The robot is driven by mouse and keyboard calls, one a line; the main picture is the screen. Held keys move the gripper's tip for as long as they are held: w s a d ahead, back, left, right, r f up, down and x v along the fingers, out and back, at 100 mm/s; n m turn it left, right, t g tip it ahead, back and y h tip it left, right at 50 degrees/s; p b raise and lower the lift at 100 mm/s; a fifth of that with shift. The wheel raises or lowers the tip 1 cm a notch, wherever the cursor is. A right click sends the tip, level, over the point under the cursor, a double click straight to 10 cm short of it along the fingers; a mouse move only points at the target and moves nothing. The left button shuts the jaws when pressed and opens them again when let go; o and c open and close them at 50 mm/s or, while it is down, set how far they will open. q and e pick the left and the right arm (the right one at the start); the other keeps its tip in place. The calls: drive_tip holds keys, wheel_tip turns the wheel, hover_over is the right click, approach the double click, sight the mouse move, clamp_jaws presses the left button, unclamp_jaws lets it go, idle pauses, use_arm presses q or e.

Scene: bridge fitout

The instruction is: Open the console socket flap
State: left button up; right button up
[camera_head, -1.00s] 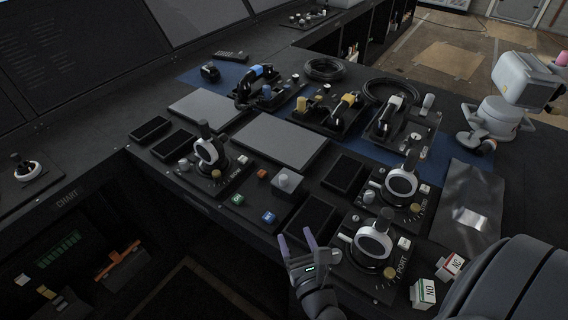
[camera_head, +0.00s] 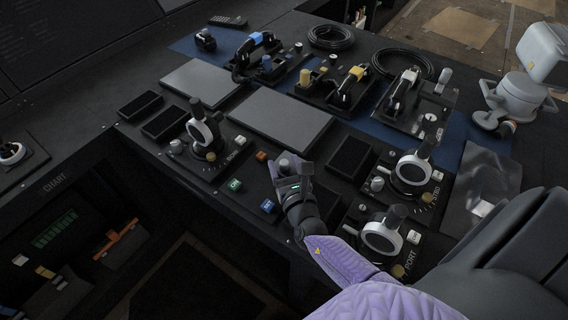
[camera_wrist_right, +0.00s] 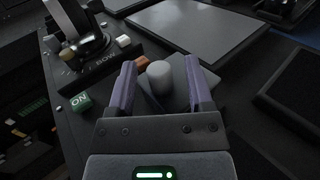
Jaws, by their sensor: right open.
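The small grey flap (camera_wrist_right: 180,82) with a pale round knob (camera_wrist_right: 160,77) lies on the console. It appears closed, though its hinge is hidden. My right gripper (camera_head: 288,168) is over it. In the right wrist view, the two purple-grey fingers (camera_wrist_right: 160,84) stand apart, one on each side of the knob, with gaps showing. In the head view my gripper covers most of the flap. My left gripper is not in view.
Beside the flap are a green ON button (camera_head: 235,185), a blue button (camera_head: 268,206) and an orange one (camera_head: 261,156). Lever units stand left (camera_head: 205,135) and right (camera_head: 412,172). A flat grey panel (camera_head: 280,117) lies behind.

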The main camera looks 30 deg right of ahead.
drive_tip(key=shift+w+d, duration=0.1)
drive_tip(key=shift+w, duration=0.2)
clamp_jaws()
idle(1.3)
